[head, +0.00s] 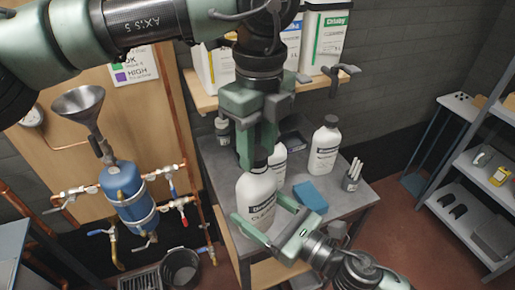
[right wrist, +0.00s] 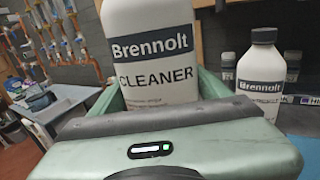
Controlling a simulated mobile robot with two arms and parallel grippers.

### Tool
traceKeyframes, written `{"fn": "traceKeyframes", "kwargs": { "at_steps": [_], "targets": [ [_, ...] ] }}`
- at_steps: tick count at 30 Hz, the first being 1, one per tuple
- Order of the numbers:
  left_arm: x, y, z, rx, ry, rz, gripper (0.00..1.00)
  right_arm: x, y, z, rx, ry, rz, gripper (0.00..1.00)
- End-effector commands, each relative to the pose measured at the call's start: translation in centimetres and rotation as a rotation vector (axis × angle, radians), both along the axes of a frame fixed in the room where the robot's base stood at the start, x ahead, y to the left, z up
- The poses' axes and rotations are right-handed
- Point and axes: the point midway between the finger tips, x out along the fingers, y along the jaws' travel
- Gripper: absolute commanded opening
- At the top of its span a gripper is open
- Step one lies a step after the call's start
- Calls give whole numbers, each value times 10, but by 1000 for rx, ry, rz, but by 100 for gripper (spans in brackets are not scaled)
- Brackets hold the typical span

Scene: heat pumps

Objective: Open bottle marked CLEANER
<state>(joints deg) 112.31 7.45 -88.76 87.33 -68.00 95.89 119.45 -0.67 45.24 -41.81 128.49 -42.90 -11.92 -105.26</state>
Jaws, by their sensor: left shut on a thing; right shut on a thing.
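The white bottle marked CLEANER (head: 256,200) stands upright in front of the small grey table in the head view. Its CLEANER label also fills the middle of the right wrist view (right wrist: 152,65). My right gripper (head: 268,224) is shut on the bottle's body, one finger on each side. My left gripper (head: 257,150) comes down from above and is shut around the bottle's top. The cap is hidden between the left fingers, so I cannot tell whether it is still threaded on.
Other white bottles stand on the grey table (head: 345,201), one (head: 324,145) at its back right. A blue sponge (head: 310,197) and a cup of white sticks (head: 351,178) are there too. A shelf with containers (head: 325,40) is above. A blue tank with pipes (head: 127,195) is at left.

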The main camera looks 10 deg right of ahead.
Motion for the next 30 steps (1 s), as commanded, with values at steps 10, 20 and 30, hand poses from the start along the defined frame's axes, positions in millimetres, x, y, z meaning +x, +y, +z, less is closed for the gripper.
{"fn": "traceKeyframes", "kwargs": {
  "at_steps": [10, 20, 30],
  "targets": [
    [0, 0, 13, 1, -1, 0, 0, 1, -1, 0, 1, 1, -3, 0],
    [0, 0, 16, 1, -1, -1, 0, 0, 0, 1, 2, -1, -1, 0],
    [1, -1, 40, -1, -2, 0, 0, 0, 0, 1, 1, -1, 0, 0]
  ]
}}
